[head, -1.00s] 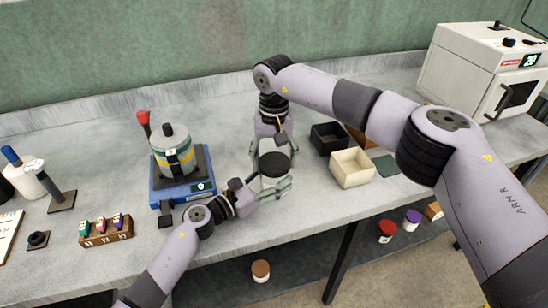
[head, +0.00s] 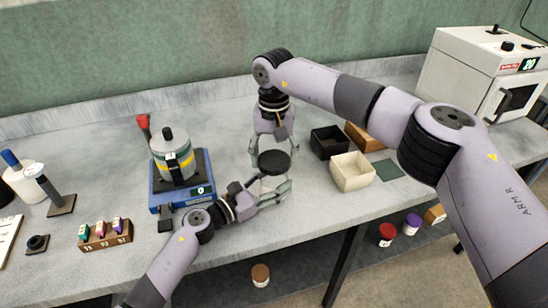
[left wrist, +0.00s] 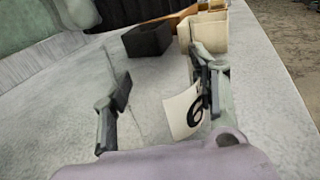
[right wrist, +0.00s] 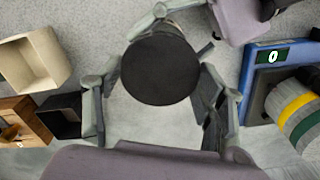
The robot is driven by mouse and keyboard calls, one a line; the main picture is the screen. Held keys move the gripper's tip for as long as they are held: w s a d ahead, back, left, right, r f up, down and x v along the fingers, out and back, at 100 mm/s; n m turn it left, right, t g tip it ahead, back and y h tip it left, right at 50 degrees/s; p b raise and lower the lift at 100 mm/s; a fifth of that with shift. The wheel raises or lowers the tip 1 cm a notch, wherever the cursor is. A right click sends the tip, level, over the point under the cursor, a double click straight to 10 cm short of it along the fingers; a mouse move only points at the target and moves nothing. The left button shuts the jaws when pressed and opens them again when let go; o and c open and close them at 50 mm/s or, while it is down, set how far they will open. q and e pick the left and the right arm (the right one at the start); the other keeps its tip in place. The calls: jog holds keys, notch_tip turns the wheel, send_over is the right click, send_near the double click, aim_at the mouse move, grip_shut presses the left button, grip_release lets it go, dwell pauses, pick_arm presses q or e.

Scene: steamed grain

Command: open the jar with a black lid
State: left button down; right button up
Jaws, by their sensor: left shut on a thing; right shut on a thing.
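The jar's black lid (head: 274,162) shows in the head view, and as a black disc in the right wrist view (right wrist: 158,69). My right gripper (head: 271,147) reaches down from above, shut on the lid, with fingers on opposite sides of it. The clear jar body (head: 270,182) is hard to make out below the lid. My left gripper (head: 276,190) is shut on it from the side, low over the table. The left wrist view shows a white label (left wrist: 182,112) marked 6 between the fingers, and the dark lid overhead. I cannot tell whether lid and jar still touch.
A blue scale (head: 170,195) carrying a grey-lidded container (head: 173,160) stands to the left. A black box (head: 328,142) and a cream box (head: 350,172) stand to the right. A rack of small coloured items (head: 105,236) is near the front edge. A white oven (head: 480,75) is far right.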

aim_at(274, 160)
jog(key=shift+r, duration=2.05)
pick_arm(q)
jog(key=c, duration=0.5)
grip_release()
jog(key=shift+s+a, duration=0.1)
